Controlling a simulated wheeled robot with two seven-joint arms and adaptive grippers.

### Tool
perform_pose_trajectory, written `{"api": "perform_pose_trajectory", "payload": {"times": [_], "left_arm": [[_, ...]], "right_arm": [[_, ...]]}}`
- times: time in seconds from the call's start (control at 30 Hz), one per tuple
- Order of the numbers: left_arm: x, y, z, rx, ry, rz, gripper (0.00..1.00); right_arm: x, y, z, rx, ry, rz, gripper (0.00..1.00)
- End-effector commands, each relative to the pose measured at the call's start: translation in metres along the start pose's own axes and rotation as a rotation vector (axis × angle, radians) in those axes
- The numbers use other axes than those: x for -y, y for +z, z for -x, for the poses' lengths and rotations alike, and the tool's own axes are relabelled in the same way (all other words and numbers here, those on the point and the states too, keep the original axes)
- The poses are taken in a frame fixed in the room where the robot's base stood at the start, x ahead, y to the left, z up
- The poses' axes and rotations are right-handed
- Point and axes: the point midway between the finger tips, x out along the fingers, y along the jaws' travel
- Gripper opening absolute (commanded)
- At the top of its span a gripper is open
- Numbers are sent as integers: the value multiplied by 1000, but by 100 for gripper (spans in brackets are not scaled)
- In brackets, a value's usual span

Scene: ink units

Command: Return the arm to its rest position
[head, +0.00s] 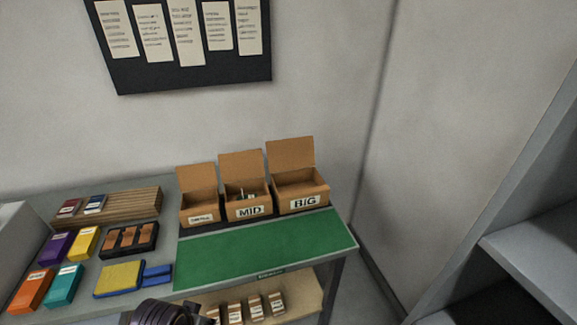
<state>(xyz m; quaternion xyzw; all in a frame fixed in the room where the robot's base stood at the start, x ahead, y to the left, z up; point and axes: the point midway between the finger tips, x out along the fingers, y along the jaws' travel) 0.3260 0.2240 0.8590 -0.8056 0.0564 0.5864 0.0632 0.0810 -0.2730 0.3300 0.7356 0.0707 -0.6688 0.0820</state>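A dark, ribbed, rounded part of one of my arms (160,312) shows at the bottom edge, in front of the table's front edge. No gripper fingers show, and I cannot tell which arm it belongs to. Three open cardboard boxes stand in a row at the back of the table: a small one (200,208) with a label too small to read, one marked MID (248,201) and one marked BIG (299,190). The MID box holds some small items. The BIG box shows nothing inside.
A bare green mat (265,246) covers the table's right part. Coloured boxes, such as a purple one (56,247), a black tray (129,239) and a yellow-and-blue pad (119,279) fill the left. Several small packages (256,306) sit on a lower shelf. Grey shelving (530,245) stands right.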

Motion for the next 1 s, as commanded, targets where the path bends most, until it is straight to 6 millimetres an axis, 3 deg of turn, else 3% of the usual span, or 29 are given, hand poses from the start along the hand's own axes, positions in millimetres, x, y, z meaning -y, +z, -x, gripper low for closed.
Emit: {"api": "perform_pose_trajectory", "payload": {"times": [0.57, 1.0], "left_arm": [[-3, 7, -68, 23, 5, -3, 30], [-8, 38, -175, 59, 10, -9, 30]], "right_arm": [[0, 0, 0, 0, 0, 0, 97], [0, 0, 0, 0, 0, 0, 97]]}}
